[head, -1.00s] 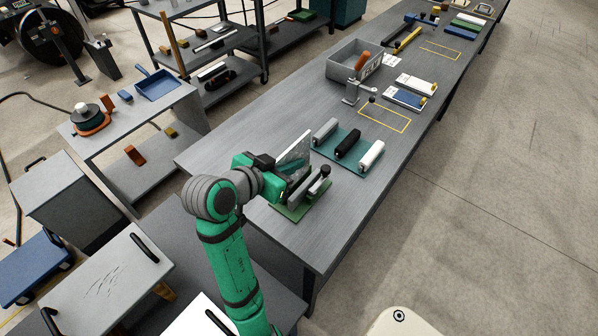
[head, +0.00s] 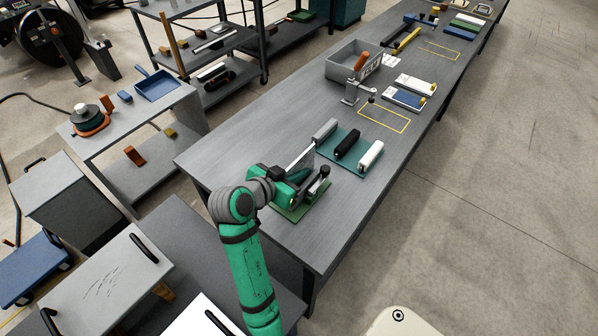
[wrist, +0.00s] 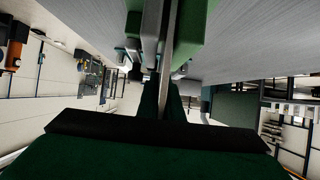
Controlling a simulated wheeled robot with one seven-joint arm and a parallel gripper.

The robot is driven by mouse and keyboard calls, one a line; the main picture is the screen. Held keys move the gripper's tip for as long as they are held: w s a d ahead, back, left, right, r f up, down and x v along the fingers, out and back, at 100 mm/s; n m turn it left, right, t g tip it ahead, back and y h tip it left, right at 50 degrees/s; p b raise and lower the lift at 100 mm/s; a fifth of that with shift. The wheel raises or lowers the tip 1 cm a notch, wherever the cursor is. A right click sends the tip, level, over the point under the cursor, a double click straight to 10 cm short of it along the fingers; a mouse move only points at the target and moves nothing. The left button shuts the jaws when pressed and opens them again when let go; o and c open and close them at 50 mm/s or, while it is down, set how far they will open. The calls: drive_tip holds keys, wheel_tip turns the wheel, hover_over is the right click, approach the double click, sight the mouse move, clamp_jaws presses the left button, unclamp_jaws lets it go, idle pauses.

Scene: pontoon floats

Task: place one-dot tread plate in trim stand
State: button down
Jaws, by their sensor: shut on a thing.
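My gripper (head: 291,182) is shut on a thin silver-grey plate (head: 301,156), which stands on edge and shows nearly edge-on in the head view. No dot mark on it can be made out. The plate also shows edge-on in the wrist view (wrist: 167,65), running up between my fingers. The trim stand, with a green base (head: 291,214), grey upright bars and a black knob (head: 325,170), is right at my gripper. My gripper covers part of the stand, so I cannot tell whether the plate is between its bars or touching it.
A teal mat (head: 327,158) beyond the stand carries grey, black (head: 346,145) and white (head: 371,154) rollers, close to the plate. Farther along the bench are a yellow outlined area (head: 385,117), a small clamp-like device (head: 352,92) and a grey bin (head: 340,69). The bench left of the mat is bare.

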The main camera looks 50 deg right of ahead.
drive_tip(key=c, duration=2.3)
unclamp_jaws()
drive_tip(key=shift+f, duration=0.15)
drive_tip(key=o, duration=0.4)
drive_tip(key=shift+a+r, duration=0.2)
drive_tip(key=shift+r, duration=0.1)
drive_tip(key=v, duration=1.1)
drive_tip(key=shift+a+r, duration=0.1)
drive_tip(key=shift+a, duration=0.15)
drive_tip(key=shift+s, duration=0.15)
